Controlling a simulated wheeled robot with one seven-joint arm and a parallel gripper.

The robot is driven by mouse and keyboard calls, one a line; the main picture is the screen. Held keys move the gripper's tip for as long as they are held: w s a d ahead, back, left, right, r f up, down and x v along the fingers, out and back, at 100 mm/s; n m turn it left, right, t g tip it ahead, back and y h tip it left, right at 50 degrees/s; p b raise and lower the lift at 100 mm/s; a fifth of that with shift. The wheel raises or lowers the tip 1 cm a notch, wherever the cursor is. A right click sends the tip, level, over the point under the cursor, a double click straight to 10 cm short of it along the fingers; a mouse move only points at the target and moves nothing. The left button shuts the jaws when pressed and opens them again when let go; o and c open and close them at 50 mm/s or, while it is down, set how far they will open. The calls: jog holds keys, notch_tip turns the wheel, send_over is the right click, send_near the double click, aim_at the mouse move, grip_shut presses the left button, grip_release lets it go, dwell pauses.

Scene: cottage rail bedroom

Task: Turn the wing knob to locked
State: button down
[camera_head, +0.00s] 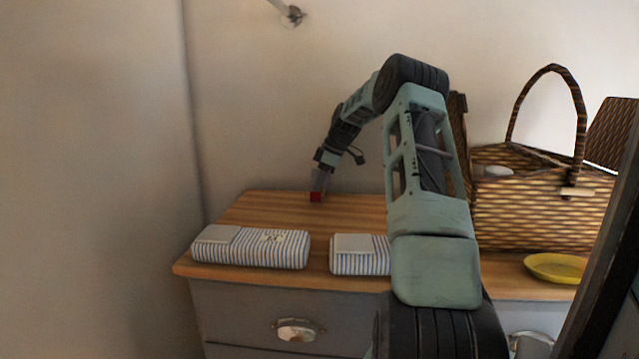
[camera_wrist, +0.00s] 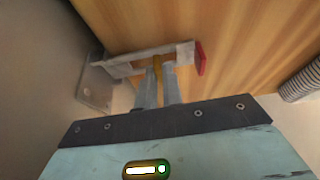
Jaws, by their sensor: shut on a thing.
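My gripper (camera_wrist: 160,74) is shut on a small brass-coloured piece (camera_wrist: 157,62) that shows between its fingertips in the wrist view; this looks like the wing knob, seen nearly edge-on. A pale grey bar (camera_wrist: 182,52) runs behind the fingertips and ends in a red tab (camera_wrist: 202,58) on the right. A grey metal plate (camera_wrist: 97,88) is at the bar's left end. In the head view my gripper (camera_head: 318,186) points down at the back of the dresser top, and the red tab (camera_head: 316,197) shows at its tip. The knob itself is hidden there, and its turn angle is unclear.
The wooden dresser top (camera_head: 262,208) carries two striped packs, one at left (camera_head: 280,250) and one (camera_head: 362,262) near my arm. A wicker basket (camera_head: 540,215) and a yellow dish (camera_head: 555,267) are at right. The wall stands close behind my gripper.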

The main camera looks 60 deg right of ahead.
jog(key=shift+r, duration=0.1)
jog(key=c, duration=1.5)
grip_release()
jog(key=shift+c, duration=0.2)
jog(key=b+v, duration=0.2)
jog(key=v, duration=1.5)
jog(key=shift+s+d+b, duration=0.15)
jog(key=shift+s+b, duration=0.05)
jog(key=shift+b, duration=0.2)
jog(key=shift+r, duration=0.1)
